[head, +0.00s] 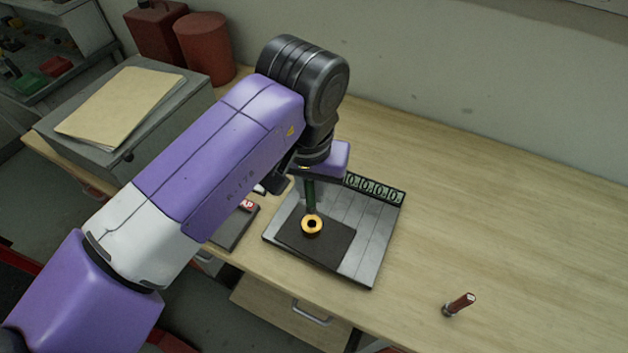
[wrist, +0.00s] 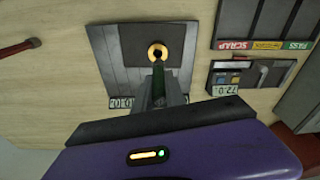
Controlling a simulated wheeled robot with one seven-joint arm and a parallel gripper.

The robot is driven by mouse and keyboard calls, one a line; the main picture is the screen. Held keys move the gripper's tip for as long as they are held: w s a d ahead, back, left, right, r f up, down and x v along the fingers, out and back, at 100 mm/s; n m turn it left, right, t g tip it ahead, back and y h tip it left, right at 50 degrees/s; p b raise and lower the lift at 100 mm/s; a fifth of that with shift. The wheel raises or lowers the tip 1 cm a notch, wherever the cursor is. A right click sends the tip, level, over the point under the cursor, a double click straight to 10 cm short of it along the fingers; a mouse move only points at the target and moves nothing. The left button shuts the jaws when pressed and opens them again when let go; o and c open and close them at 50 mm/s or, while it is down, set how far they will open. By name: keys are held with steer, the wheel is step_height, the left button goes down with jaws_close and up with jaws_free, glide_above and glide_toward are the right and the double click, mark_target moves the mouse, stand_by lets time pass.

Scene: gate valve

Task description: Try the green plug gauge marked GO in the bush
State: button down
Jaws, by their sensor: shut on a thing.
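The bush (head: 312,226) is a small brass-coloured ring standing on a dark mat (head: 338,246) on a grey metal plate (head: 378,238). It also shows in the wrist view (wrist: 158,52) with its dark bore facing up. My gripper (wrist: 160,92) is shut on the green plug gauge (head: 310,194), which points down towards the bush from behind it. In the head view the gauge's lower end is right at the bush's far rim; I cannot tell whether it touches. The GO marking cannot be read. My gripper's fingers are mostly hidden by my wrist in the head view.
A dark tray with SCRAP and PASS labels (wrist: 262,22) and a small instrument box (wrist: 250,76) lie beside the plate. A grey case with a folder (head: 118,108) is at the left. The table's right side is mostly clear.

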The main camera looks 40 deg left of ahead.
mark_target(313, 205)
steer(key=shift+f, duration=2.35)
steer(key=shift+s+f, duration=0.1)
steer(key=shift+f, duration=0.2)
stand_by(0.5)
steer(key=shift+r, duration=0.3)
stand_by(0.5)
steer(key=shift+f, duration=0.3)
stand_by(1.5)
steer(key=shift+r, duration=0.3)
stand_by(0.4)
steer(key=shift+d+f, duration=0.1)
steer(key=shift+f, duration=0.1)
stand_by(1.4)
